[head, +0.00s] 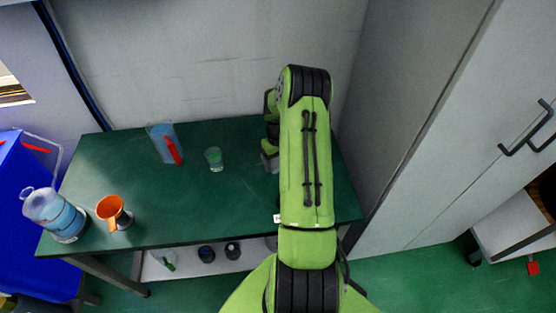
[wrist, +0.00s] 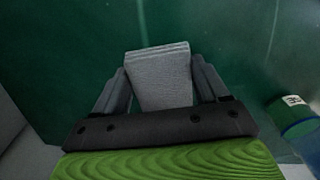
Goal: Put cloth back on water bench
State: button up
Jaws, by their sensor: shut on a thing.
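In the wrist view, a grey folded cloth (wrist: 160,78) sits between the two fingers of my gripper (wrist: 160,88). The fingers are shut on it from both sides, and its folded layers show at the far edge. Beyond it is the green top of the bench (wrist: 70,60). In the head view, the bench (head: 120,165) stands against the wall, and my arm reaches over its right part. My arm mostly hides the gripper there. I cannot tell whether the cloth touches the bench top.
Dark round items (head: 206,253) are on the lower shelf. A tall grey cabinet (head: 440,130) stands at right. The bench's middle is clear.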

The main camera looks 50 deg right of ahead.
jog(key=shift+f, duration=0.2)
jog(key=o, duration=0.9)
jog(key=shift+o, duration=0.2)
jog(key=shift+r, duration=0.1)
